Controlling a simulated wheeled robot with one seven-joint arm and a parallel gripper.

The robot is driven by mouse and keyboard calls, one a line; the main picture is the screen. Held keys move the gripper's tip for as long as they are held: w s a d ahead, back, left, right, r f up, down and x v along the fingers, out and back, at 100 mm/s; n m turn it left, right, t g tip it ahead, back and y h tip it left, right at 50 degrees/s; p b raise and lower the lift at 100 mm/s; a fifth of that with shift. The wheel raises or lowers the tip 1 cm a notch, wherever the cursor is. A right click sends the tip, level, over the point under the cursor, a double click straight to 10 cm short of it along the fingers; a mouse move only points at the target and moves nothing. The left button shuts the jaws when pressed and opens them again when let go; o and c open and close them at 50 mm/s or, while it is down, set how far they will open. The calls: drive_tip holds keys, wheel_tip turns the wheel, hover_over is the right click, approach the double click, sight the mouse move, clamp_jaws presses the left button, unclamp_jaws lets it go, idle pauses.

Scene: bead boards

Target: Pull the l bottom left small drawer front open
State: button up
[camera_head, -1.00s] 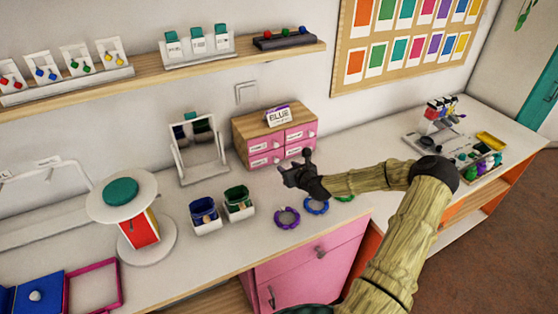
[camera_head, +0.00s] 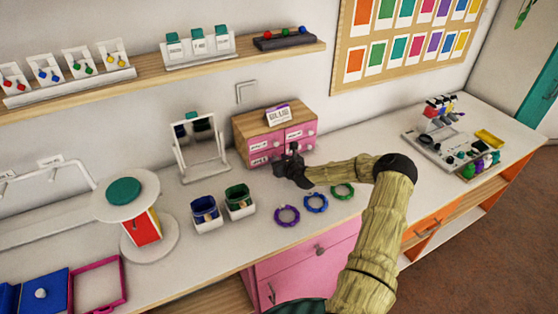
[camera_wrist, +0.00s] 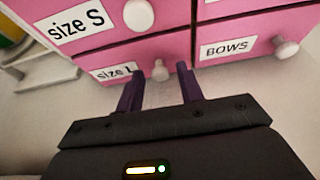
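A small wooden box of pink drawers (camera_head: 262,122) stands on the counter against the wall. Its bottom left drawer front (camera_wrist: 112,72) carries a "size L" label and a round pale knob (camera_wrist: 160,70). My gripper (camera_wrist: 158,84) is open, with its two dark purple fingers apart. In the wrist view the knob shows between and just beyond the fingertips; I cannot tell whether they touch it. The drawer looks closed. In the head view my gripper (camera_head: 286,160) is in front of the box and hides part of its bottom row.
The "size S" drawer (camera_wrist: 90,28) is above, and the "BOWS" drawer (camera_wrist: 240,45) is to the right. Blue and green bins (camera_head: 222,205) and several bead rings (camera_head: 315,203) lie in front on the counter. A mirror (camera_head: 200,145) stands left of the box.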

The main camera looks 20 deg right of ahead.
clamp_jaws()
drive_tip(key=shift+s, duration=0.1)
drive_tip(key=s, duration=1.3)
drive_tip(key=shift+s+d+b, duration=0.15)
drive_tip(key=shift+d+b, duration=0.1)
drive_tip(key=shift+b, duration=0.1)
drive_tip(key=shift+o, duration=0.9)
unclamp_jaws()
drive_tip(key=b+v, duration=0.3)
drive_tip(key=v, duration=1.4)
drive_tip(key=shift+s, duration=0.2)
